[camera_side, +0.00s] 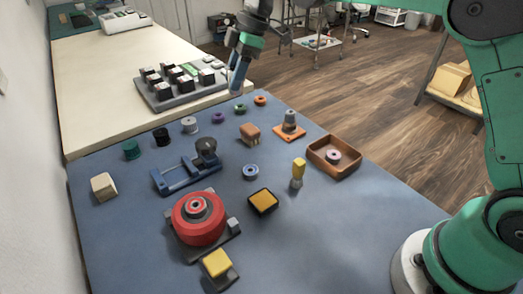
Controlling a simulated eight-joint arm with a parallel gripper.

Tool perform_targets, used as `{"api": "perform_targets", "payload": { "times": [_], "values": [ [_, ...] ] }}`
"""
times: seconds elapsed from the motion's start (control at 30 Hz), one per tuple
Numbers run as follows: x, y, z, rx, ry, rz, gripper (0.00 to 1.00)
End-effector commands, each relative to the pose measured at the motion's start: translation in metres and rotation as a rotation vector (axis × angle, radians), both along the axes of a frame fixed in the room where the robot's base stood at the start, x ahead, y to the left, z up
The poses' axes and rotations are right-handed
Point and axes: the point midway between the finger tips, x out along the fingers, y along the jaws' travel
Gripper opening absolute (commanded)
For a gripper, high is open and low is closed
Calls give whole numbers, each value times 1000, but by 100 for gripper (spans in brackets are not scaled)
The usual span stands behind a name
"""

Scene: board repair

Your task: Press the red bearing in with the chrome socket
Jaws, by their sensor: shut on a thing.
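A large red round piece (185,230) with a grey ring (197,207) at its centre sits on a dark base plate at the front left of the blue mat. I cannot tell whether the red piece is the bearing or its housing. My gripper (238,82) is high at the back of the mat, pointing down, well apart from the red piece. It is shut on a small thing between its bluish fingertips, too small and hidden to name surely. I cannot pick out the chrome one.
A blue clamp fixture (180,180), a yellow-handled brush (298,172), a blue ring (251,172), a yellow-topped block (263,201) and a wooden tray (350,170) stand on the mat (330,235). Several coloured rings and spools line its back. The mat's front right is clear.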

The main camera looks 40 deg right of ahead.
Motion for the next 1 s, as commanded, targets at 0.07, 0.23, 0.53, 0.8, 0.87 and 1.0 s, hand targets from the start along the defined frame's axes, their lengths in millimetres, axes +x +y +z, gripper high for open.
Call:
{"api": "perform_targets", "payload": {
  "times": [0.07, 0.23, 0.53, 0.8, 0.87, 1.0],
  "values": [
    [0, 0, 0, 0, 0, 0, 0],
    [-5, 11, 0, -1, 1, 40, 0],
    [-67, 110, -5, -4, 2, 451, 0],
    [-125, 163, -10, 0, 1, 748, 0],
    [-130, 167, -11, 0, 0, 773, 0],
    [-133, 169, -19, 0, 1, 789, 0]
  ]
}}
